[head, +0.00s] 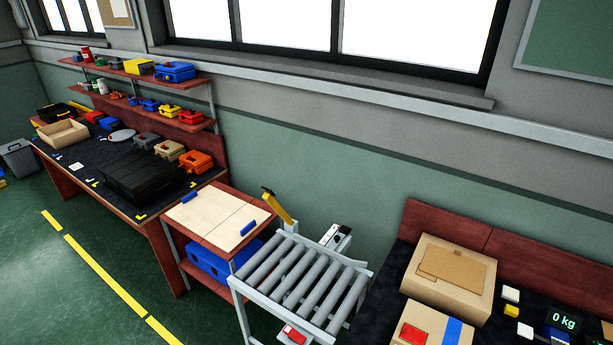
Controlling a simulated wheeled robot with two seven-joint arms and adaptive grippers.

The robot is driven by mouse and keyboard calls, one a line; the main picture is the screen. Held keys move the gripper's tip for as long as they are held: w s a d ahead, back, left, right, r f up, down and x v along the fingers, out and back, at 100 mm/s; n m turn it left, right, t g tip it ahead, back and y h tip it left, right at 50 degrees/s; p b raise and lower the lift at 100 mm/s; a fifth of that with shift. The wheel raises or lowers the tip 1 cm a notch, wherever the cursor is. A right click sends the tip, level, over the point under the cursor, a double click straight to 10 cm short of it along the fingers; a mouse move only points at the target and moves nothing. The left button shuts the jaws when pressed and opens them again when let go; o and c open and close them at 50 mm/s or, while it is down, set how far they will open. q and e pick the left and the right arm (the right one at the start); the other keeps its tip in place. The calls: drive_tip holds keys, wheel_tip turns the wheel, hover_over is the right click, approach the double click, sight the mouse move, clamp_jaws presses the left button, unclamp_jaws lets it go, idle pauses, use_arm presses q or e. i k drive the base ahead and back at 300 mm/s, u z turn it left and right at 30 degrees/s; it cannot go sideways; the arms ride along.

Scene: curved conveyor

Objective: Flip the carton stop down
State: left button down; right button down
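A yellow bar with a dark end, apparently the carton stop (279,207), stands raised and tilted at the far left corner of the roller conveyor (290,270). The conveyor has several grey rollers in a light metal frame, and no carton lies on it. A small grey and black device (335,235) is mounted at the conveyor's far right corner. Neither of my grippers is in view.
A larger carton (455,275) and a carton with a red label and blue tape (432,325) stand on the right bench. A display (564,321) there reads 0 kg. A small table (205,215) stands left of the conveyor. Open green floor (60,290) lies at left.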

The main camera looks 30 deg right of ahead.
sight(267, 197)
drive_tip(key=z, duration=0.65)
drive_tip(key=i, duration=0.6)
drive_tip(key=z, duration=0.65)
